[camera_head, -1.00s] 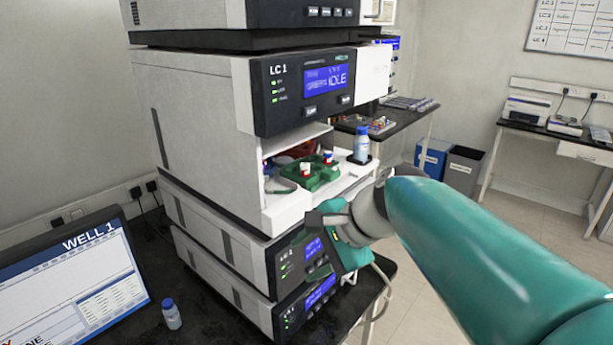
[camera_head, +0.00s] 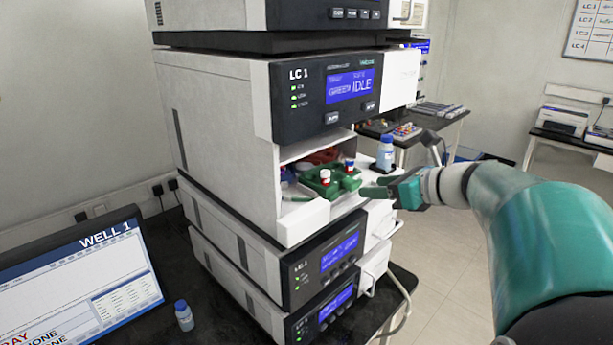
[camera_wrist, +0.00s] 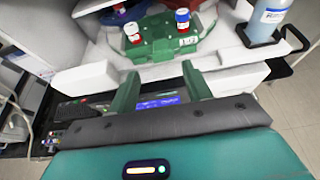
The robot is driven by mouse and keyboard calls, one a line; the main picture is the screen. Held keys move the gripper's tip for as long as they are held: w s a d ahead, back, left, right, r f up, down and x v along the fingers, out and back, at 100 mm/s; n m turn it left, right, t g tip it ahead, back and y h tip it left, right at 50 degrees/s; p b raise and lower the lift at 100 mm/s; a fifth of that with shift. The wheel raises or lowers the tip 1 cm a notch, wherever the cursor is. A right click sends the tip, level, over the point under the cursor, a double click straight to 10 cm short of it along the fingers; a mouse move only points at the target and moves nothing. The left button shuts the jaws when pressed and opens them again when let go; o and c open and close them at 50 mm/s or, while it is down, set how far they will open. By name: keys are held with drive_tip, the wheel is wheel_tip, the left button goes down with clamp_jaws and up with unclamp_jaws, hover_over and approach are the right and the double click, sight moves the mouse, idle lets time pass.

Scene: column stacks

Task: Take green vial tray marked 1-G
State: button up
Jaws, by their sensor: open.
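The green vial tray (camera_head: 331,184) sits in the open bay of the LC 1 unit, and it also shows in the wrist view (camera_wrist: 160,47). My gripper (camera_head: 372,190) is open and empty, just in front of and to the right of the tray in the head view. In the wrist view its two green fingers (camera_wrist: 159,90) point toward the tray, with a gap between them and it.
A blue-capped bottle (camera_head: 385,154) stands at the right of the bay, close to my gripper. A red tray (camera_head: 322,157) lies behind the green one. The LC 1 housing (camera_head: 325,95) overhangs the bay. A monitor (camera_head: 85,285) and a small bottle (camera_head: 184,315) are at lower left.

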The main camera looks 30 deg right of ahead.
sight(356, 184)
drive_tip(key=x, duration=0.6)
drive_tip(key=shift+w+d+r, duration=0.15)
drive_tip(key=shift+w+r, duration=0.05)
drive_tip(key=shift+r, duration=0.05)
drive_tip(key=shift+c, duration=0.2)
drive_tip(key=c, duration=0.9)
